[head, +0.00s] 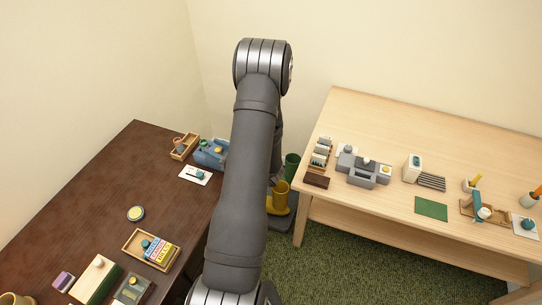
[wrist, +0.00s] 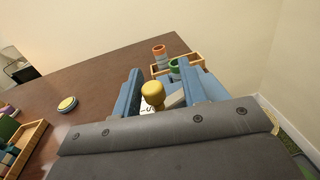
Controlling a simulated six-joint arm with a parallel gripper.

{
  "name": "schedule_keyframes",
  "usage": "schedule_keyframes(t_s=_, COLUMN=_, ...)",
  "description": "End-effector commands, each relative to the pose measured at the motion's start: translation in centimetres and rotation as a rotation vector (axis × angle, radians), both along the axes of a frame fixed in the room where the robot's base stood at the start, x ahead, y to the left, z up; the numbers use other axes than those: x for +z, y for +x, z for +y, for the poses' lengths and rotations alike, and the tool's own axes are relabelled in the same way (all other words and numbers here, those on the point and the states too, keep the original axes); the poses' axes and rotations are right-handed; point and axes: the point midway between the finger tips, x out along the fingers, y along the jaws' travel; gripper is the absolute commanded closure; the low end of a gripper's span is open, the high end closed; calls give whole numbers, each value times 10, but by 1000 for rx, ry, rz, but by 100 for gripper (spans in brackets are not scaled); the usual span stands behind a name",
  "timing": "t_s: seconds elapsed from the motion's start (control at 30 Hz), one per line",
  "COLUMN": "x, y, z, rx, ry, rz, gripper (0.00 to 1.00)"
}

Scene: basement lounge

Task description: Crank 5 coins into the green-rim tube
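My gripper (wrist: 160,90) is open, its two blue fingers apart on either side of a yellow knob (wrist: 153,91). Gaps show between the knob and the fingers. The knob also shows in the head view (head: 218,150) on a blue device (head: 204,158), whose right side is hidden by my arm. The green-rim tube (wrist: 175,67) stands beyond the fingers, by a wooden tray (wrist: 192,59). In the head view my gripper is hidden behind my arm. No separate coins can be made out.
A white card (head: 187,174) lies in front of the blue device. A round yellow-topped item (head: 136,213) and a wooden box of coloured blocks (head: 134,247) are farther along the dark table (head: 90,190). A light wood table (head: 400,120) with several items stands at right.

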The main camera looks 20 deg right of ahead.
Motion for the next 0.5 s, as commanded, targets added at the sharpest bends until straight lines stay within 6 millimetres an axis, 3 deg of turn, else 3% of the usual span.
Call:
schedule_keyframes(t_s=0.4, x=-1, y=-3, z=-11, rx=321, ry=-4, rz=-2, gripper=61)
schedule_keyframes(t_s=0.5, x=0, y=-16, z=-29, rx=318, ry=-1, rz=1, gripper=61)
